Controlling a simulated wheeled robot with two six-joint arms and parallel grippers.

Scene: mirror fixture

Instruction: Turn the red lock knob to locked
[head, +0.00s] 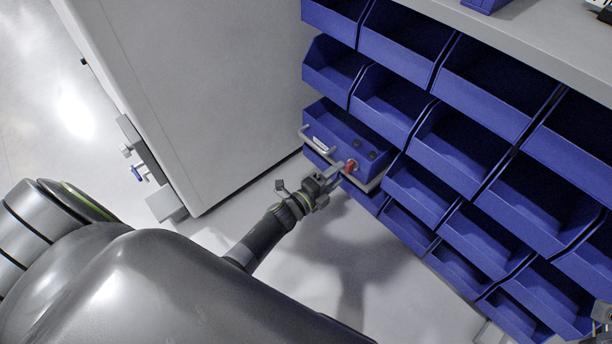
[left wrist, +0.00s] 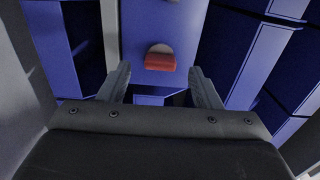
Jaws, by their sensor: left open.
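The red lock knob (head: 350,166) is on the front of a blue box (head: 345,138) with a grey handle, among the blue bins in the head view. In the left wrist view the red knob (left wrist: 160,60) sits on a pale round base against the blue panel. My left gripper (head: 337,176) is at the knob in the head view. Its two fingers (left wrist: 160,86) are apart, one on each side below the knob, with a gap between them and nothing held. Whether a finger touches the knob I cannot tell.
Rows of blue bins (head: 440,122) fill the right side. Open floor (head: 375,270) lies below the bins. A grey bar handle (head: 318,140) sticks out near the knob.

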